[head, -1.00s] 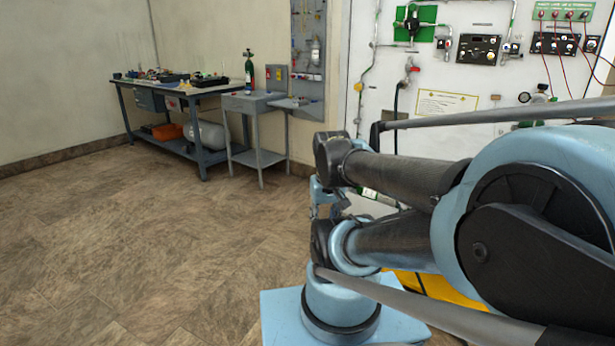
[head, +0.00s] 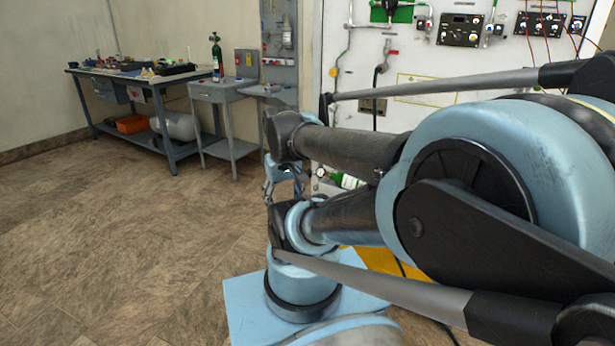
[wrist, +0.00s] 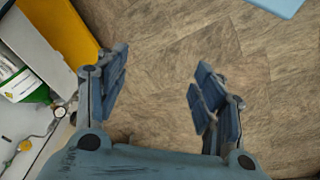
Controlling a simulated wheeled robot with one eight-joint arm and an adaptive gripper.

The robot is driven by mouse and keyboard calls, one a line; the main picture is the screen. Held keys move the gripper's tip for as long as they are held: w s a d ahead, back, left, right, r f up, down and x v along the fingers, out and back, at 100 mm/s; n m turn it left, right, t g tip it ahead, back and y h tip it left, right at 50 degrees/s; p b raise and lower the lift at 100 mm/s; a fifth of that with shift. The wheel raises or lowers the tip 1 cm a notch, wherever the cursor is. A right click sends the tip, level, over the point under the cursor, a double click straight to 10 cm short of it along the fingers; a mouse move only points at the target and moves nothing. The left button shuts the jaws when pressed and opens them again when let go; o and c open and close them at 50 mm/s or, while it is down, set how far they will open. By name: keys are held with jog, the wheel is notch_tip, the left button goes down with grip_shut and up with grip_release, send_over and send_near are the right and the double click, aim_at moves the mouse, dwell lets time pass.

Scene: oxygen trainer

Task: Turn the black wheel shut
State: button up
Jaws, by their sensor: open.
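I cannot make out the black wheel in either view; my arm hides part of the trainer board in the head view. My gripper (wrist: 160,85) is open and empty in the wrist view, its two fingers wide apart over bare floor. It shows small in the head view (head: 281,178), in front of the board's lower left part. A green and white cylinder (wrist: 17,82) lies left of the gripper in the wrist view, with a small round gauge (wrist: 60,112) beside it. The white trainer board (head: 350,75) stands behind my arm.
A yellow object (wrist: 62,25) lies close to the left finger. A grey stand (head: 225,92) and a cluttered workbench (head: 85,72) stand along the back wall. The floor (head: 110,230) at left is clear.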

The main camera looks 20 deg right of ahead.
jog(key=w+d+r+n+g+h, duration=0.1)
jog(key=w+d+r+n+h, duration=0.15)
jog(key=w, duration=0.65)
jog(key=w+d+r+n+h, duration=0.2)
jog(key=w+d+r, duration=0.2)
jog(key=w, duration=0.6)
jog(key=w+d+r+n+g+h, duration=0.1)
jog(key=w+d+r+n+h, duration=0.2)
jog(key=w, duration=0.6)
jog(key=w+d+f+h, duration=0.2)
jog(key=w+f, duration=0.1)
jog(key=w, duration=0.7)
jog(key=w+f+n+g+h, duration=0.2)
jog(key=w+f+n+h, duration=0.15)
jog(key=w+f, duration=0.9)
jog(key=n+g+h, duration=0.1)
jog(key=h, duration=0.3)
send_near(310, 173)
jog(key=w+a+f, duration=0.2)
jog(key=w+a, duration=0.2)
jog(key=a, duration=0.3)
jog(key=s+d, duration=0.1)
jog(key=d, duration=0.4)
jog(key=s+d, duration=0.1)
jog(key=d, duration=0.5)
jog(key=s+d, duration=0.1)
jog(key=d, duration=0.4)
jog(key=shift+s+d+r, duration=0.15)
jog(key=shift+d+r, duration=0.05)
jog(key=shift+d, duration=0.2)
